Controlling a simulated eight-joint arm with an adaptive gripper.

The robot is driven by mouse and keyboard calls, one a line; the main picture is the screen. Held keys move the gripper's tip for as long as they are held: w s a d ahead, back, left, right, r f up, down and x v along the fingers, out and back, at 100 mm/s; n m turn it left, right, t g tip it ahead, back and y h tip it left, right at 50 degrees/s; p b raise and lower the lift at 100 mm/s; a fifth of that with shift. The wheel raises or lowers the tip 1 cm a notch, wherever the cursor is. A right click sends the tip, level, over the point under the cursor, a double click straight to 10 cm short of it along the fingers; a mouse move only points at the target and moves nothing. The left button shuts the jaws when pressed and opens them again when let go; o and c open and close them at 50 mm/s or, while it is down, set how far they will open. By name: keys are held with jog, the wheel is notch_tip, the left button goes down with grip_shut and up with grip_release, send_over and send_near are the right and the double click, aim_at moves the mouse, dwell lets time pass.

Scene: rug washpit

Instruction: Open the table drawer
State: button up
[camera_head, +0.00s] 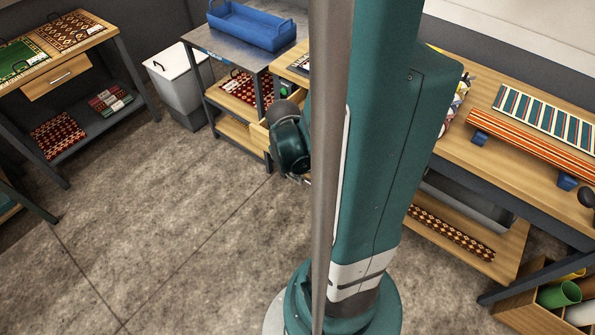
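A metal bench with a blue tray (250,25) stands behind my wrist, with a white bin (178,77) to its left. A crate (540,308) of rolls stands at the lower right. The floor at left centre is clear.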

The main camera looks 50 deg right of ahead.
jog(key=shift+o, duration=0.5)
jog(key=shift+r, duration=0.25)
notch_tip(320, 180, up, 11)
jog(key=a, duration=0.2)
jog(key=shift+a+r, duration=0.15)
dwell(1.1)
dwell(0.4)
jog(key=w+a+r+t, duration=0.2)
jog(key=a+r, duration=0.3)
jog(key=a, duration=0.3)
jog(key=w+a+r+t+y, duration=0.1)
jog(key=w+a+r, duration=0.3)
jog(key=a, duration=0.4)
jog(key=w+a+r+t+y, duration=0.1)
jog(key=w+a+r+t, duration=0.2)
jog(key=a+r, duration=0.3)
jog(key=shift+w+a+t, duration=0.2)
jog(key=shift+a+t, duration=0.4)
jog(key=shift+a, duration=0.5)
dwell(0.9)
